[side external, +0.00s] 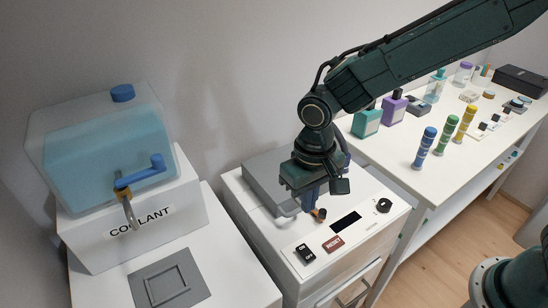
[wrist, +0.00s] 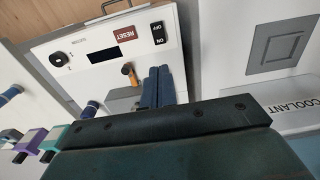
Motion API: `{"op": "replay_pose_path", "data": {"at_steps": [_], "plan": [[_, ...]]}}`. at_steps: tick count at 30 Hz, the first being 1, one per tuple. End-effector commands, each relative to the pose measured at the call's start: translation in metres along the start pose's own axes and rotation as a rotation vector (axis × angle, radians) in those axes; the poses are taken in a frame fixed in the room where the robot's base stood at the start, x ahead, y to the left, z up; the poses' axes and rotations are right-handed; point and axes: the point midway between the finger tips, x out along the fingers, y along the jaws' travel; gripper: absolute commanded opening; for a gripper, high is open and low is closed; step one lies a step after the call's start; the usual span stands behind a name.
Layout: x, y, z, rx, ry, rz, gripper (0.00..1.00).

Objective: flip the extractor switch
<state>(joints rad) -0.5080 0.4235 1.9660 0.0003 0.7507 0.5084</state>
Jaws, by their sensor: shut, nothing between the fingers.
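A white machine (side external: 347,262) has a control panel on top. A black rocker switch marked ON and OFF (side external: 305,254) sits at its front left; it also shows in the wrist view (wrist: 158,33). A small brass-coloured piece with a dark end (side external: 320,214) stands behind it and shows in the wrist view (wrist: 128,70). I cannot tell from a label which is the extractor switch. My gripper (side external: 309,210) points down above the panel, shut and empty. Its blue fingers (wrist: 160,70) are just beside the brass piece and behind the rocker. Contact is unclear.
The panel also carries a red RESET button (side external: 333,244), a dark display (side external: 346,222) and a black knob (side external: 383,206). A grey raised block (side external: 262,170) lies behind. A coolant tank (side external: 95,150) with a tap stands left. A bench with bottles (side external: 425,148) stands right.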

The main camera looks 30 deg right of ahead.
Motion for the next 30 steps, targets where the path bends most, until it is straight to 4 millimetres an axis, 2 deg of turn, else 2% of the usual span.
{"op": "replay_pose_path", "data": {"at_steps": [11,17,23,30], "plan": [[0.001,0.0,-0.001,-0.001,-0.001,0.001,0.0],[0.011,0.0,-0.001,-0.001,-0.004,0.002,0.0],[0.032,0.0,-0.001,-0.001,-0.004,0.002,0.0],[0.066,0.0,-0.001,-0.001,-0.005,0.003,0.0]]}}
